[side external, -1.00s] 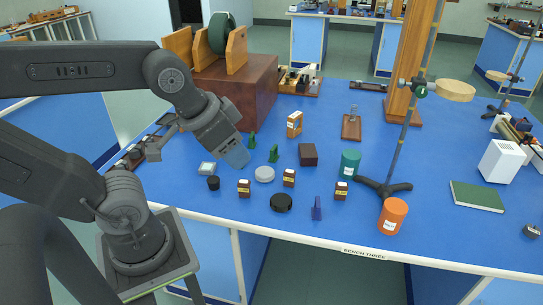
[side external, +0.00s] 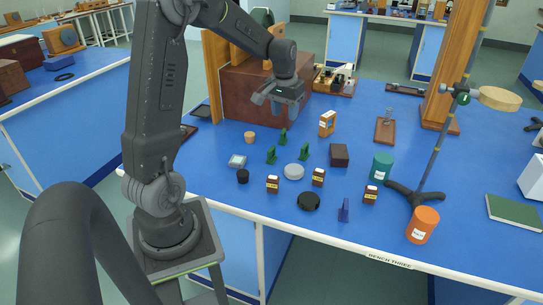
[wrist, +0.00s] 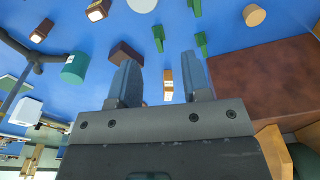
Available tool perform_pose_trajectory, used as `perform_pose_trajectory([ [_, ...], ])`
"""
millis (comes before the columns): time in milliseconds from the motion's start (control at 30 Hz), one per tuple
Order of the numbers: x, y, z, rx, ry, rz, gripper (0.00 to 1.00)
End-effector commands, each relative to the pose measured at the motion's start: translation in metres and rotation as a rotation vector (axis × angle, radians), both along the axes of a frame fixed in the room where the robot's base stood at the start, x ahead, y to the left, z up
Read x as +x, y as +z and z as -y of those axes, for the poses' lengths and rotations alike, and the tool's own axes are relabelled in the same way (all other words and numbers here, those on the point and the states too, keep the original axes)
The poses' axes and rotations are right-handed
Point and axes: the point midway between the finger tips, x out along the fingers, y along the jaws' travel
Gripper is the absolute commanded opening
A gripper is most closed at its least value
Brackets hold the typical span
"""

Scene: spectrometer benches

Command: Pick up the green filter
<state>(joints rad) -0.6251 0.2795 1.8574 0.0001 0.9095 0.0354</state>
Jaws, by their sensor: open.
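Three small upright green pieces stand on the blue bench in the side view: one at the back (side external: 283,138), one at front left (side external: 271,154) and one at front right (side external: 304,151). I cannot tell which is the green filter. In the wrist view green pieces show at the top, one left (wrist: 158,38), one right (wrist: 201,43) and one at the edge (wrist: 195,7). My gripper (side external: 278,106) is open and empty, above and behind them, near the brown box. Its two fingers also show in the wrist view (wrist: 160,62), apart from the pieces.
A large brown box (side external: 235,105) stands close behind my gripper. A wooden-framed piece (side external: 327,123), dark block (side external: 339,154), grey disc (side external: 294,171), cork (side external: 249,137), blue upright piece (side external: 344,210) and teal cylinder (side external: 382,166) surround the green pieces. A rod stand (side external: 432,150) rises at right.

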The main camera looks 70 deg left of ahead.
Motion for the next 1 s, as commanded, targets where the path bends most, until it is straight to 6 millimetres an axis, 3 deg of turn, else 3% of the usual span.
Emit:
perform_pose_trajectory([
  [33,0.0,-0.017,-0.022,-0.018,0.039,-0.024,0.44],
  [100,-0.001,-0.034,-0.044,-0.035,0.078,-0.044,0.44],
  [300,-0.006,-0.063,-0.075,-0.06,0.134,-0.072,0.44],
  [467,-0.007,-0.083,-0.077,-0.064,0.138,-0.077,0.44],
  [700,-0.008,-0.129,-0.076,-0.064,0.137,-0.077,0.44],
  [1000,-0.008,-0.154,-0.076,-0.062,0.136,-0.076,0.44],
])
